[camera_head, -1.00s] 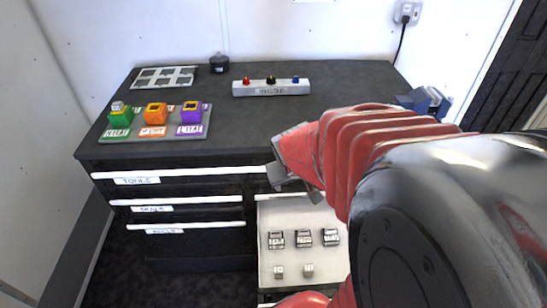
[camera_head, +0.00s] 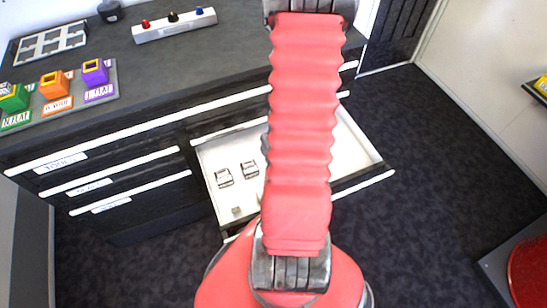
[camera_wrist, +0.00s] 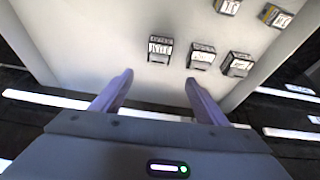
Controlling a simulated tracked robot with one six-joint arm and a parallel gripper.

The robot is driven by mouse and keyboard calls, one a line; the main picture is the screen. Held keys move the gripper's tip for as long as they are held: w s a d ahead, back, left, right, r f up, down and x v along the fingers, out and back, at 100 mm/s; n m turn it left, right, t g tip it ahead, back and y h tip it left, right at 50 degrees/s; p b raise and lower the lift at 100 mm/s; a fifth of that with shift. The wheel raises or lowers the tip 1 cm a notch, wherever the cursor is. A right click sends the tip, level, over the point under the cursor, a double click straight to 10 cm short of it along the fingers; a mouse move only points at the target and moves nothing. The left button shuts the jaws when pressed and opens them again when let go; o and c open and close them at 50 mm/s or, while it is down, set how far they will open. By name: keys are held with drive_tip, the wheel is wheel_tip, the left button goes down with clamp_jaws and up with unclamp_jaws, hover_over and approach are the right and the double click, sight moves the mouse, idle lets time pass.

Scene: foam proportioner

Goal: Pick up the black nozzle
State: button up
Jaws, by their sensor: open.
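No piece is clearly marked as the black nozzle. A small black piece (camera_head: 173,16) stands between a red and a blue one on a white strip (camera_head: 205,20) on the bench. Several small dark blocks with white labels sit in the open white drawer, one of them (camera_wrist: 160,49) just beyond my fingertips in the wrist view. In that view my gripper (camera_wrist: 159,77) is open, its two purple-grey fingers apart with nothing between them. In the head view my arm hides the gripper and part of the drawer.
The open drawer (camera_head: 355,157) juts out from the dark cabinet. On the bench are a tray of coloured blocks (camera_head: 70,108), a white grid rack (camera_head: 50,42) and a black round pot (camera_head: 109,11). Dark floor (camera_head: 435,150) is clear at right.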

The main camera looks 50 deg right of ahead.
drive_tip(key=shift+s+f, duration=0.3)
drive_tip(key=shift+f, duration=0.3)
drive_tip(key=shift+f, duration=0.15)
drive_tip(key=shift+x, duration=4.05)
drive_tip(key=shift+w, duration=0.1)
drive_tip(key=shift+f, duration=0.1)
drive_tip(key=shift+x, duration=2.6)
drive_tip(key=shift+c, duration=0.3)
